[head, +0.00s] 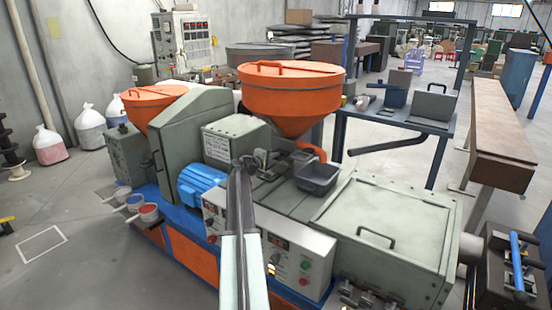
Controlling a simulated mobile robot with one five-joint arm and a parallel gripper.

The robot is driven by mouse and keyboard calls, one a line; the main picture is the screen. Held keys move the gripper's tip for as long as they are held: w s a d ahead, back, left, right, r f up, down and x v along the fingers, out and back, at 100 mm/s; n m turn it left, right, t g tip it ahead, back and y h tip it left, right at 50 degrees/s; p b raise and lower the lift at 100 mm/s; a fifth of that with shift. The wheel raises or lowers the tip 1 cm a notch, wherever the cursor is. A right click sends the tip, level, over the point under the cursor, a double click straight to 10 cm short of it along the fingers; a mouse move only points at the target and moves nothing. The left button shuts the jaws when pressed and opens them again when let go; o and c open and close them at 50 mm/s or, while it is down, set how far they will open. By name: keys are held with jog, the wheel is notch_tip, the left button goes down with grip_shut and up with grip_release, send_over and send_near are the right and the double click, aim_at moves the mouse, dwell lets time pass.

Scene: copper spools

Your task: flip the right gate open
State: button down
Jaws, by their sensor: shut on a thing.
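My arm reaches up from the bottom middle, and my gripper (262,160) is at the machine, just below and left of the cone of the large orange hopper (291,92). The gripper is small and dark here. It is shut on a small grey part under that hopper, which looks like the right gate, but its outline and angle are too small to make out. An orange elbow spout (312,150) comes down right of the gripper. A dark grey tray (318,178) sits below the spout, apart from the gripper.
A blue motor (201,185) lies left of my arm. A grey lidded box (385,225) fills the machine's right end. Open floor lies at the lower left.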

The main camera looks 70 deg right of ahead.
jog(key=v, duration=0.3)
jog(key=f+v, duration=0.1)
jog(key=v, duration=0.1)
jog(key=shift+w+a+f, duration=0.1)
jog(key=shift+a+f, duration=0.05)
jog(key=shift+a, duration=0.4)
jog(key=c, duration=1.4)
grip_release()
jog(key=p+v, duration=0.1)
jog(key=v, duration=0.7)
jog(key=shift+p, duration=0.3)
jog(key=shift+w, duration=0.1)
